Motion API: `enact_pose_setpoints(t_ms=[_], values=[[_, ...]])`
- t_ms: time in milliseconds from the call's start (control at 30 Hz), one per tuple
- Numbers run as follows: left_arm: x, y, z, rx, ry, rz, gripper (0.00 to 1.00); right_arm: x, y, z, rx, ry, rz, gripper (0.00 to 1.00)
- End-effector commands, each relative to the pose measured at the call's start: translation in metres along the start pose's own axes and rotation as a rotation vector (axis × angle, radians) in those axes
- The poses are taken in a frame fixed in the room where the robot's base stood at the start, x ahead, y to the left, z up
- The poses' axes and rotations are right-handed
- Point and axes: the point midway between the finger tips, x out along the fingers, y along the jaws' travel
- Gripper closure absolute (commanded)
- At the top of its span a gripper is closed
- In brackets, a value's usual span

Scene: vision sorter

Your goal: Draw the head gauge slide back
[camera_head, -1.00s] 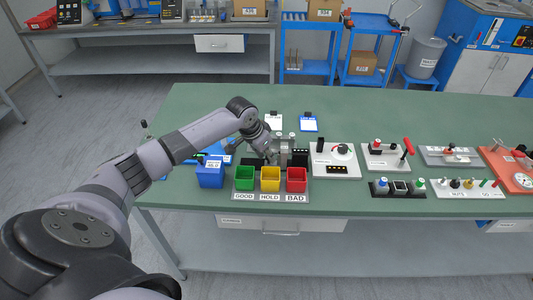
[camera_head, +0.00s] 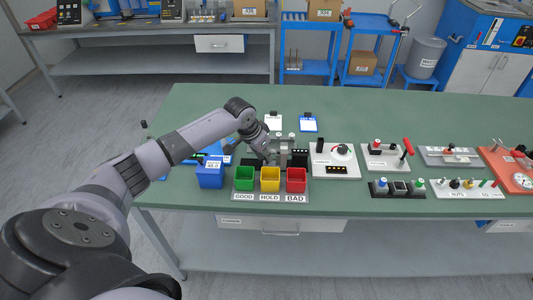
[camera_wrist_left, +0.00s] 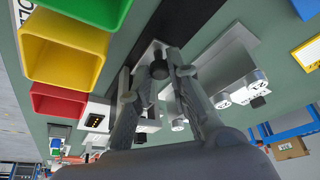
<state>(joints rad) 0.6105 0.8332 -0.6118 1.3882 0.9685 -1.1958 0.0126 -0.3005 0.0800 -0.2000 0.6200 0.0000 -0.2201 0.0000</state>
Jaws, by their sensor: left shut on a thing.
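The head gauge (camera_head: 287,150) is a grey block fixture with round posts on top, standing behind the coloured bins. My left gripper (camera_head: 270,157) is low at the fixture's left side. In the left wrist view its two fingers (camera_wrist_left: 160,72) are closed around a dark round knob (camera_wrist_left: 158,70), which I take for the slide's handle. The grey fixture block (camera_wrist_left: 235,75) is to the right of the fingers there. My arm and fingers hide much of the slide and its track. My right gripper is in neither view.
Green (camera_head: 245,174), yellow (camera_head: 270,174) and red (camera_head: 296,175) bins stand close in front of the gauge. A blue bin (camera_head: 210,178) is to their left. A dial station (camera_head: 335,160) stands close on the right.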

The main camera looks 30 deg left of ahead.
Motion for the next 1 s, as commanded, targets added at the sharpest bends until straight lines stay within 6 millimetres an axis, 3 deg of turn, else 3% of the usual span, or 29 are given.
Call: enact_pose_setpoints(t_ms=[100, 300, 700, 733, 1000], values=[[-0.011, -0.020, 0.018, -0.004, -0.008, -0.005, 1.00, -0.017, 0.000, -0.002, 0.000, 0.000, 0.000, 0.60], [-0.020, -0.049, 0.045, -0.002, -0.007, -0.004, 1.00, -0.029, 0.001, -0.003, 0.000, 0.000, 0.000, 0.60], [-0.022, -0.058, 0.052, 0.000, -0.005, -0.007, 1.00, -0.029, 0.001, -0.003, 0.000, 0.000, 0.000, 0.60], [-0.022, -0.058, 0.052, 0.000, -0.005, -0.007, 0.81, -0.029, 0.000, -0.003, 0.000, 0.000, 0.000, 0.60], [-0.021, -0.057, 0.052, 0.000, -0.004, -0.005, 0.63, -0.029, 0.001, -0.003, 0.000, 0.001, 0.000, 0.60]])
